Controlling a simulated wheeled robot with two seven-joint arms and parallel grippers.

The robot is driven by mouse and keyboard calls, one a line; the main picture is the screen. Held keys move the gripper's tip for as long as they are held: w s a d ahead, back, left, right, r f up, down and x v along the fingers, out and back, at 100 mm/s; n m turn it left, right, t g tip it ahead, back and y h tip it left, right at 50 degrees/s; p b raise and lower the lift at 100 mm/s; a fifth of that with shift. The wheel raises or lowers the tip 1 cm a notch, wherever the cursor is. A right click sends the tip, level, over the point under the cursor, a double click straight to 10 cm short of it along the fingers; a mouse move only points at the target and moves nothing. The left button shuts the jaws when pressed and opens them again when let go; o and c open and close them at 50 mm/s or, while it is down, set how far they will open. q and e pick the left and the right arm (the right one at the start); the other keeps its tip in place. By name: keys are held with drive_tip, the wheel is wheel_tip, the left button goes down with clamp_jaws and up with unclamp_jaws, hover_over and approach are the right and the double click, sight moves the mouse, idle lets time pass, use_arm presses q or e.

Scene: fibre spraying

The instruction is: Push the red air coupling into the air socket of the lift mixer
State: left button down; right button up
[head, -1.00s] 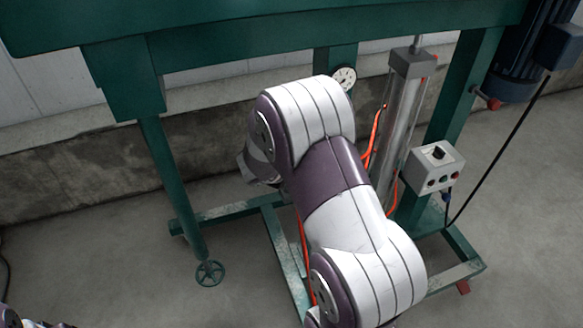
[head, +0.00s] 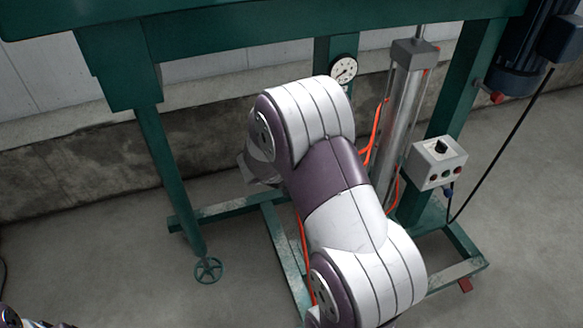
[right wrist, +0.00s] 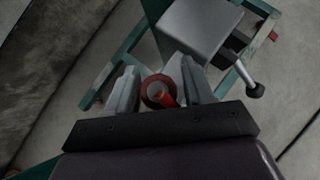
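In the right wrist view, the red coupling (right wrist: 158,92) shows as a red ring with a red stub, between the two grey fingers of my right gripper (right wrist: 160,87). The fingers sit close on both sides of it and look shut on it. In the head view, my right arm hides that gripper and the coupling. The lift mixer is a green frame (head: 157,145) with a silver cylinder (head: 402,110) and orange-red hoses (head: 375,130). I cannot make out the air socket in either view. My left gripper is not in view.
A grey control box (head: 436,163) with buttons stands right of the cylinder. A round gauge (head: 343,69) is on the post behind my arm. A blue motor (head: 517,60) hangs at the upper right. Bare floor (head: 110,255) lies left.

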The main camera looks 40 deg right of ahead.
drive_tip(key=shift+o, duration=0.7)
drive_tip(key=p+v, duration=0.3)
drive_tip(key=v, duration=0.9)
drive_tip(key=shift+s+a+r+p, duration=0.2)
drive_tip(key=shift+r+p, duration=0.1)
drive_tip(key=shift+p, duration=0.05)
